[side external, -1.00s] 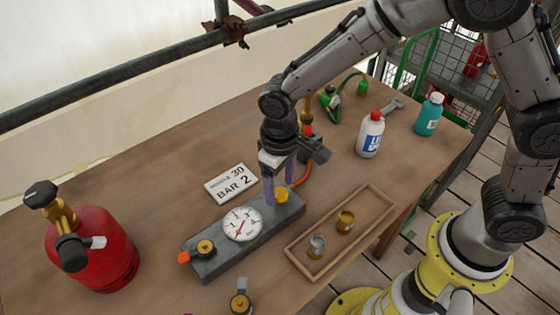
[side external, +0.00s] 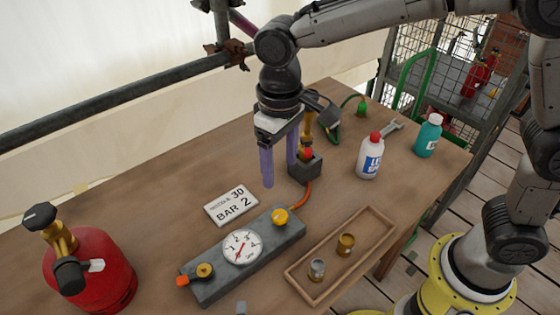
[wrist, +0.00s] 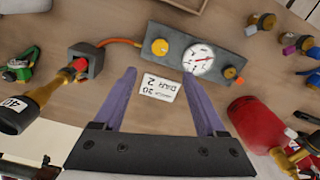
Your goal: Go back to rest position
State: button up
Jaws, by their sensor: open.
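My gripper (side external: 279,170) is open and empty, with purple fingers pointing down above the table. In the wrist view its fingers (wrist: 163,100) are spread apart with nothing between them. The grey gauge block (side external: 222,278) lies on the table below and in front of it, carrying a round dial (side external: 242,247), a yellow knob (side external: 281,216) and a brass knob with an orange tip (side external: 204,270). The gripper is clear of the block. A white card reading "30 BAR 2" (side external: 231,205) lies beside the block.
A red cylinder (side external: 95,275) stands at the left. A wooden tray (side external: 378,228) holds two small metal fittings. A torch with a dark block (side external: 305,170) stands close behind my gripper. A white bottle (side external: 370,158) and a teal bottle (side external: 428,138) stand at the right. A scaffold pipe (side external: 110,95) crosses behind.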

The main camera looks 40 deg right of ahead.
jog(key=s+d+r+m+t, duration=0.2)
jog(key=d+r, duration=0.3)
jog(key=d, duration=0.2)
jog(key=s+d+r+m+t, duration=0.1)
jog(key=s+d+r, duration=0.2)
jog(key=d+r, duration=0.25)
jog(key=s+d+f+t, duration=0.1)
jog(key=s+d+f, duration=0.1)
jog(key=s+d, duration=0.2)
jog(key=s+d+f+t, duration=0.1)
jog(key=s+d+f, duration=0.2)
jog(key=s, duration=0.6)
jog(key=shift+s+d+f+t, duration=0.2)
jog(key=shift+s+d+t, duration=0.1)
jog(key=shift+d, duration=0.2)
